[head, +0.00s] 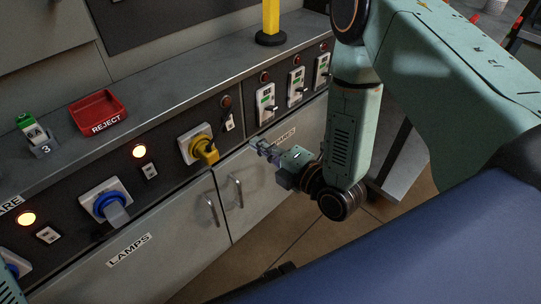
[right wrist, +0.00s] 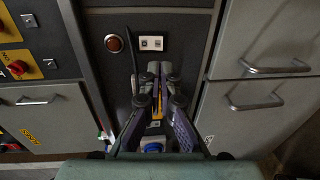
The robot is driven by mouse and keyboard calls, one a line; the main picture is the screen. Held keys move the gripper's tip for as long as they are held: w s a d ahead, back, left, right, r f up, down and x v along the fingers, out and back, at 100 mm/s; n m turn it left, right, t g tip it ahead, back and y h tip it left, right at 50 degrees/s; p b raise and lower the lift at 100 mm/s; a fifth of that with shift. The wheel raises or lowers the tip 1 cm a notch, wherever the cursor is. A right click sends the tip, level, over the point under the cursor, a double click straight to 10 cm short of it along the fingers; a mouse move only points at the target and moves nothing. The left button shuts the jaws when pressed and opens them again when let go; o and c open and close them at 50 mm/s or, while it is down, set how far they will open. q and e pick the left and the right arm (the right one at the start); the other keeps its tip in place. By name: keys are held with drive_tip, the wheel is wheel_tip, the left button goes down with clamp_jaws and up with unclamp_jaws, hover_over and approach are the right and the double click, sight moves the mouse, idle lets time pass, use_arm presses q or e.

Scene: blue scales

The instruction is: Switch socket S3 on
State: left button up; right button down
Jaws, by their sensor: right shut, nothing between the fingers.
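My right gripper (head: 262,146) is shut and empty, in front of the panel to the right of the yellow socket (head: 193,141). A yellow plug sits in that socket. Up and right of it are a dark indicator lamp (head: 225,101) and a small white rocker switch (head: 229,122). The gripper appears apart from the switch. In the right wrist view the shut fingers (right wrist: 157,72) point at the panel, below a white switch (right wrist: 151,43) and a dull red lamp (right wrist: 114,43). I cannot read an S3 label. My left gripper is not in view.
Several white breaker units (head: 265,104) stand right. A red REJECT tray (head: 98,112), a green-topped block (head: 32,130) and a yellow post (head: 271,20) are on the ledge. Cabinet handles (head: 238,190) protrude below.

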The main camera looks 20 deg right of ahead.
sight(231, 129)
drive_tip(key=b+x, duration=0.2)
drive_tip(key=x, duration=0.5)
drive_tip(key=shift+w+a+b, duration=0.15)
drive_tip(key=shift+w+b, duration=0.15)
drive_tip(key=shift+b, duration=0.05)
drive_tip(key=shift+w, duration=0.2)
drive_tip(key=shift+w+a+f, duration=0.1)
drive_tip(key=shift+w+a, duration=0.05)
drive_tip(key=shift+w, duration=0.15)
drive_tip(key=shift+s+f, duration=0.1)
drive_tip(key=shift+s, duration=0.05)
